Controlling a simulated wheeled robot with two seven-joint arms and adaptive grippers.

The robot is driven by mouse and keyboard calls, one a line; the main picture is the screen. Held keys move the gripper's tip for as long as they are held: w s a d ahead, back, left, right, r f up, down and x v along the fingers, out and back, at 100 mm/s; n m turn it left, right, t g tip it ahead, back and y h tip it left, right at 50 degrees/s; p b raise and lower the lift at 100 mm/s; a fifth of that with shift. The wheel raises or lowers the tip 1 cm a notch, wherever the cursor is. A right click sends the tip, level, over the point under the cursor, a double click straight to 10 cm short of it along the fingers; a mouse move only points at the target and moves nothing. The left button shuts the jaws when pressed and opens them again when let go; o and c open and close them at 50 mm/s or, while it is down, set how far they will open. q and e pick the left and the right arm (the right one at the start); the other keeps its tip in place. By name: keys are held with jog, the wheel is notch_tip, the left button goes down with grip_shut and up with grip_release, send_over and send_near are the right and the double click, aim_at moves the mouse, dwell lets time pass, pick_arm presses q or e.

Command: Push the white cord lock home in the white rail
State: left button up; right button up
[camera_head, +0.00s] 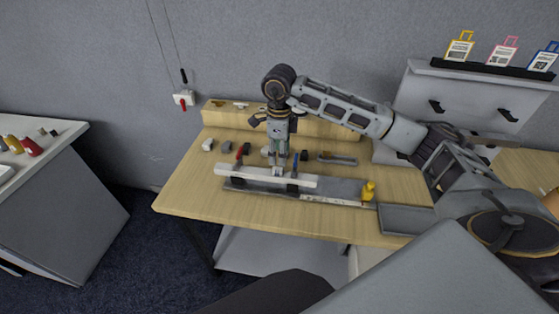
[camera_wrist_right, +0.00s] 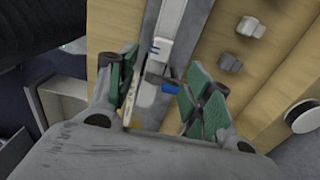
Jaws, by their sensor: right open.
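The white rail (camera_head: 240,173) lies raised on dark holders along the front of the wooden table. In the right wrist view the rail (camera_wrist_right: 172,18) runs down from the top toward the gap between my fingers. A small pale piece, seemingly the white cord lock (camera_wrist_right: 160,47), shows at the rail there; how deep it sits I cannot tell. In the head view a small pale part (camera_head: 277,171) shows under the fingers. My right gripper (camera_head: 278,158) points down above the rail. In its wrist view the green-padded fingers (camera_wrist_right: 162,92) are apart, with nothing clearly held. My left gripper is not in view.
A red-handled tool (camera_head: 240,152) stands behind the rail. A yellow object (camera_head: 368,190) and a grey tray (camera_head: 405,218) are to the right. A wooden block (camera_head: 330,126) stands behind.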

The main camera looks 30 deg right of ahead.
jog(key=shift+r, duration=2.05)
jog(key=shift+s+a+f, duration=0.1)
